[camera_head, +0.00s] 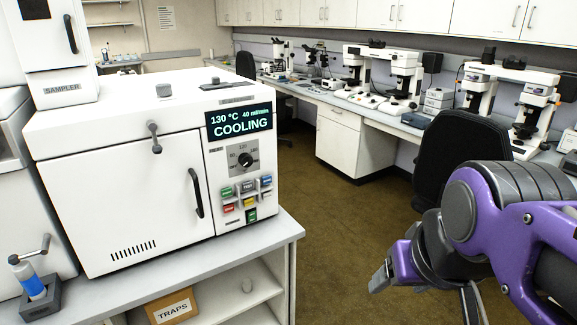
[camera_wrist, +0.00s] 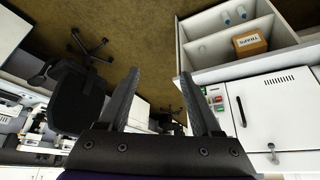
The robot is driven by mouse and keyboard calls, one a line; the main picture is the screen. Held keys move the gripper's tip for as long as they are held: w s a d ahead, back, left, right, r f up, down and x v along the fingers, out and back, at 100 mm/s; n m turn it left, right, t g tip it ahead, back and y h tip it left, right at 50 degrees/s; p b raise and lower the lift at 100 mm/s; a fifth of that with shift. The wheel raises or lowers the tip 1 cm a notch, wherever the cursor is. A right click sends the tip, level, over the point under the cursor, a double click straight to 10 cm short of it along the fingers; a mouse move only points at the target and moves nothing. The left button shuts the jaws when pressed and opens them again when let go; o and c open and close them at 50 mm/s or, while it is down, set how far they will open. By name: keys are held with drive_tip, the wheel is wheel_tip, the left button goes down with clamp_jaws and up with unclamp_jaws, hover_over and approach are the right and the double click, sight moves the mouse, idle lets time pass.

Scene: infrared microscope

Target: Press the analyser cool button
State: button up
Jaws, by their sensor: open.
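The white analyser (camera_head: 120,185) stands on the bench at left, its display (camera_head: 239,122) reading "130 °C 40 ml/min COOLING". Below the display are a black dial (camera_head: 244,160) and a panel of several small coloured buttons (camera_head: 248,196): green, grey, blue, red and yellow. Their labels are too small to tell which is the cool button. In the wrist view the analyser (camera_wrist: 275,115) is at right, with some buttons (camera_wrist: 215,100) beside the right finger. My gripper (camera_head: 384,275) is open and empty, right of the analyser and apart from it; its two fingers (camera_wrist: 158,78) show in the wrist view.
The bench edge (camera_head: 270,237) and open shelves with a TRAPS box (camera_head: 172,306) are below the analyser. A black chair (camera_head: 462,150) stands behind my arm. Microscopes (camera_head: 402,75) line the back bench. The floor (camera_head: 335,235) between bench and arm is clear.

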clamp_jaws()
idle(1.4)
